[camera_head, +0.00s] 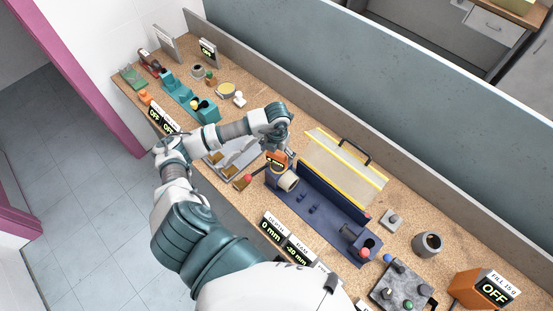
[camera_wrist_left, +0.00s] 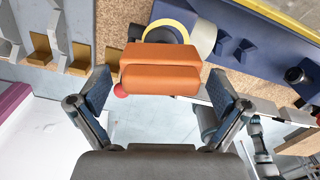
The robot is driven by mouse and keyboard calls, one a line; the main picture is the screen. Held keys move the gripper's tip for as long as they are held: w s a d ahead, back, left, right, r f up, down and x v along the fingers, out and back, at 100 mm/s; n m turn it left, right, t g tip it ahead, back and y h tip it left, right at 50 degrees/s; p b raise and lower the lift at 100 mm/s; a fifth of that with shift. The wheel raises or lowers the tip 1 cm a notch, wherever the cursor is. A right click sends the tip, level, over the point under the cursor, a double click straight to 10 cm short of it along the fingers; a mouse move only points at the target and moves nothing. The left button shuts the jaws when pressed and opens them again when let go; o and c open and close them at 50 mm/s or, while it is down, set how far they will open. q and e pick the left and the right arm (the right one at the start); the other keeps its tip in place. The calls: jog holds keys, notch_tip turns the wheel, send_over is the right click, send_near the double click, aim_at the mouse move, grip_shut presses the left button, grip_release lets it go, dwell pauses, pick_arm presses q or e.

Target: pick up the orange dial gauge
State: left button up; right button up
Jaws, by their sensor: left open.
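The orange dial gauge (camera_head: 273,156) has a dark display and sits by the left end of the dark blue bench fixture (camera_head: 330,213), just under my left gripper (camera_head: 282,148). In the left wrist view the gauge shows as an orange block (camera_wrist_left: 160,68), centred ahead of my gripper (camera_wrist_left: 160,88). The two fingers are spread apart, one to each side of the block, with gaps between. How deep the block sits between the fingertips is hard to tell. My right gripper is not in view.
A pale cylinder (camera_head: 288,181) lies at the fixture beside the gauge. A yellow-edged clear guard (camera_head: 345,168) stands behind. A metal rack with tan blocks (camera_head: 239,182) is at the left. Display signs (camera_head: 272,228) line the front edge.

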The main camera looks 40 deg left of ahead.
pick_arm(q)
jog(key=shift+d+f, duration=0.15)
jog(key=shift+f, duration=0.85)
jog(key=shift+c, duration=0.3)
jog(key=c, duration=1.2)
